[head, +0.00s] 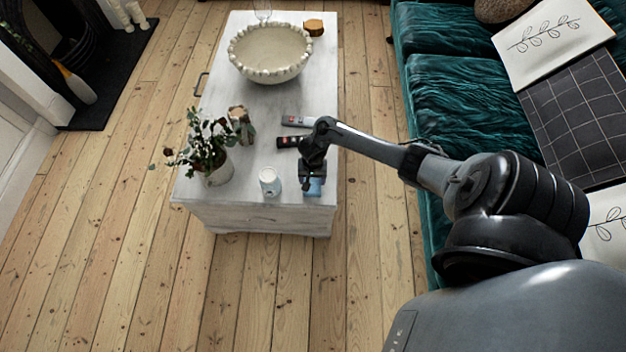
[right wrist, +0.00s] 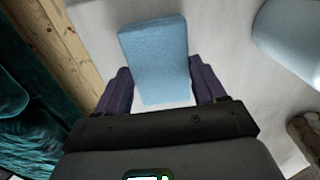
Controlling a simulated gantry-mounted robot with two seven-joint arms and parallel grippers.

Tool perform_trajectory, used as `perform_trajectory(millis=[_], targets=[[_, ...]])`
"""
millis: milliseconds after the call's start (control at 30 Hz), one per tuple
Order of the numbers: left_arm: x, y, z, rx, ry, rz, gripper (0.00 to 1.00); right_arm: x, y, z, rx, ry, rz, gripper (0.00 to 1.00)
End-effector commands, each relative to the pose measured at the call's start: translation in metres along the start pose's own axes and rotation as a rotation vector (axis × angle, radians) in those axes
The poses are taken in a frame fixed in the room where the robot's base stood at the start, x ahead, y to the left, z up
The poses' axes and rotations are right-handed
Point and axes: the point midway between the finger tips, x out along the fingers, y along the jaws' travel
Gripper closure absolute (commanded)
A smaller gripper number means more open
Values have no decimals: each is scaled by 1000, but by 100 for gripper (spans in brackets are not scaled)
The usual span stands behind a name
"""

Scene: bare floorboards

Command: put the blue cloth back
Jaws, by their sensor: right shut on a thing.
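The blue cloth (head: 313,188) is a small light-blue block-like piece at the near right corner of the white table (head: 255,100). My right gripper (head: 312,178) is over that corner, pointing down, with the cloth at its fingertips. In the right wrist view the cloth (right wrist: 155,50) sits between the two dark fingers of the gripper (right wrist: 160,90), which is shut on it. The pale table top shows beneath it; I cannot tell whether the cloth touches the table. My left gripper is not in view.
A white cup-like jar (head: 269,183) stands just left of the cloth. A teal sofa (head: 455,100) stands to the right.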

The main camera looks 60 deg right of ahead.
Motion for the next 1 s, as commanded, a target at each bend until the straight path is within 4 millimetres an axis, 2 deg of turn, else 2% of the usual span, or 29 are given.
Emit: perform_trajectory(millis=[100,133,300,667,767,1000], targets=[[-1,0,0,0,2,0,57,2,3,1,6,0,6,59],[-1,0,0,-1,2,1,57,3,3,1,6,-1,6,28],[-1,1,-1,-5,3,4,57,2,2,1,5,-1,6,5],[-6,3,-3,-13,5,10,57,-4,2,0,4,0,4,5],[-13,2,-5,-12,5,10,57,-15,2,0,3,-1,5,5],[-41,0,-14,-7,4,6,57,-58,2,0,3,-1,4,5]])
